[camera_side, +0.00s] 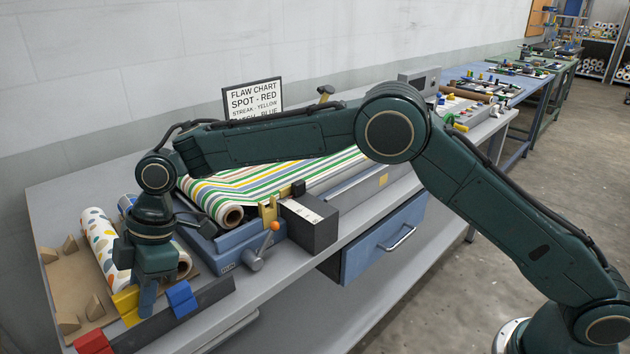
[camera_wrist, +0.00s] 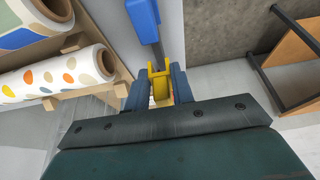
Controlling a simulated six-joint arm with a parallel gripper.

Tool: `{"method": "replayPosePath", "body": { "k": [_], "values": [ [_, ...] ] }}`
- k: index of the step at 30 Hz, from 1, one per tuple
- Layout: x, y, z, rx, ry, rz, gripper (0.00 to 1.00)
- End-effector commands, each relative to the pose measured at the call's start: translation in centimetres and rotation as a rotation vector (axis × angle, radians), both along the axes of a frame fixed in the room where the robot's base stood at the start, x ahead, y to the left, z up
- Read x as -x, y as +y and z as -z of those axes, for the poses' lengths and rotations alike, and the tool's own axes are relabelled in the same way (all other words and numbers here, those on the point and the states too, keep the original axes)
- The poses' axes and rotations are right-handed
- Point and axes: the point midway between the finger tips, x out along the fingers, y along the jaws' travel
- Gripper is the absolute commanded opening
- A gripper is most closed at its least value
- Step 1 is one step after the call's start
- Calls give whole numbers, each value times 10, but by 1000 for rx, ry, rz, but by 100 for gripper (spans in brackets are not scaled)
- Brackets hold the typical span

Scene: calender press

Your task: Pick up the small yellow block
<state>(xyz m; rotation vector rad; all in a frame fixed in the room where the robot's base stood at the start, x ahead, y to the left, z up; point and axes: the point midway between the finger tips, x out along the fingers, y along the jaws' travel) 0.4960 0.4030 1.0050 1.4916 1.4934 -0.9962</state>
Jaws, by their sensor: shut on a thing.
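The small yellow block (camera_side: 127,303) is at the front left of the bench, between a red block (camera_side: 93,342) and a blue block (camera_side: 182,298) along a dark rail (camera_side: 215,293). My gripper (camera_side: 146,300) points down at it and partly covers it. In the wrist view the yellow block (camera_wrist: 160,86) sits between the two blue fingers, and my gripper (camera_wrist: 158,88) is shut on it. The blue block (camera_wrist: 143,20) shows just beyond it there. I cannot tell whether the yellow block is clear of the rail.
Rolls of patterned material (camera_side: 101,250) lie on a tan board with wooden cradles (camera_side: 69,323), close to my gripper. The blue press (camera_side: 247,247) with a striped web and a dark box (camera_side: 309,222) stand to the right. A flaw chart sign (camera_side: 253,100) stands behind.

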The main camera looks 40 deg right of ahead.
Motion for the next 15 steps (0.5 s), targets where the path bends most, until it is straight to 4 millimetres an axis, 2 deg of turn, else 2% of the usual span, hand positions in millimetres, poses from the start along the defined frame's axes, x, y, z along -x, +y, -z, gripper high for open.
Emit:
{"method": "replayPosePath", "body": {
  "k": [6,15],
  "values": [
    [-1,0,-36,0,-4,1,2],
    [0,0,-56,1,0,1,2]
  ]
}}
